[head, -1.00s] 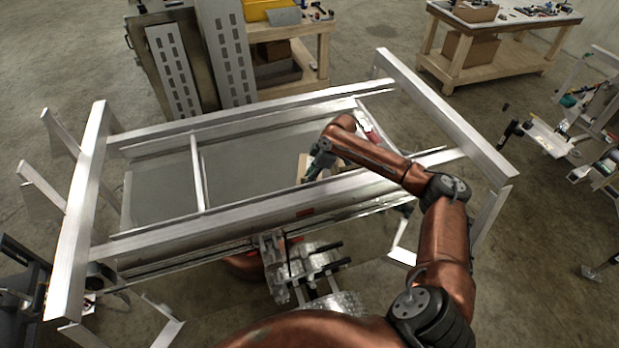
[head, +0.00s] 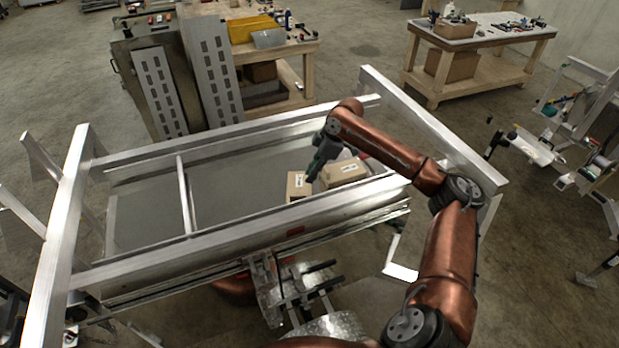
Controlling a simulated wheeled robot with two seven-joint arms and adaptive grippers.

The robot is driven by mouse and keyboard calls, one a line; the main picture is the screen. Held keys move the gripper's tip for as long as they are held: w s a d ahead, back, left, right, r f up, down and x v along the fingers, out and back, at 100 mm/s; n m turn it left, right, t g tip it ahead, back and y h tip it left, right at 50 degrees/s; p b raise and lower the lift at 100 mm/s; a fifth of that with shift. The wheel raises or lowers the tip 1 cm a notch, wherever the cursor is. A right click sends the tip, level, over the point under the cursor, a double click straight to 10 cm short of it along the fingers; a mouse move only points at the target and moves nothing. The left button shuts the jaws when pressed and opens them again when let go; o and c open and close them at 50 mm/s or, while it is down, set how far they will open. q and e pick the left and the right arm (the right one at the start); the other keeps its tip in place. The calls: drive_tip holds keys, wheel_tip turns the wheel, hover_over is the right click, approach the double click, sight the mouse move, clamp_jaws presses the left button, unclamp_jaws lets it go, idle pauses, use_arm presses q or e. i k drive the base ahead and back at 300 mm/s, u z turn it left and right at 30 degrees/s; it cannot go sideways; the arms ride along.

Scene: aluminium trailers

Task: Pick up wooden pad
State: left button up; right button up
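Two tan, box-like blocks with white labels sit inside the aluminium trailer frame, a smaller one (head: 299,187) and a larger one (head: 344,173) to its right. I cannot tell whether either is the wooden pad; no other clear wooden pad shows in the frame. My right gripper (head: 314,172) points down above and beside the blocks. Its dark fingers overlap the gap between them in the picture. Whether it touches them, or is open or shut, is too small to tell. My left gripper is not in view.
The aluminium frame's near rail (head: 240,238), far rail (head: 230,132) and right end beam (head: 430,125) surround the work area. A crossbar (head: 186,195) stands to the left. Slotted metal plates (head: 212,65) and wooden workbenches (head: 480,65) stand behind, with open floor between.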

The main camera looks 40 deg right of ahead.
sight(340, 173)
drive_tip(key=z, duration=1.45)
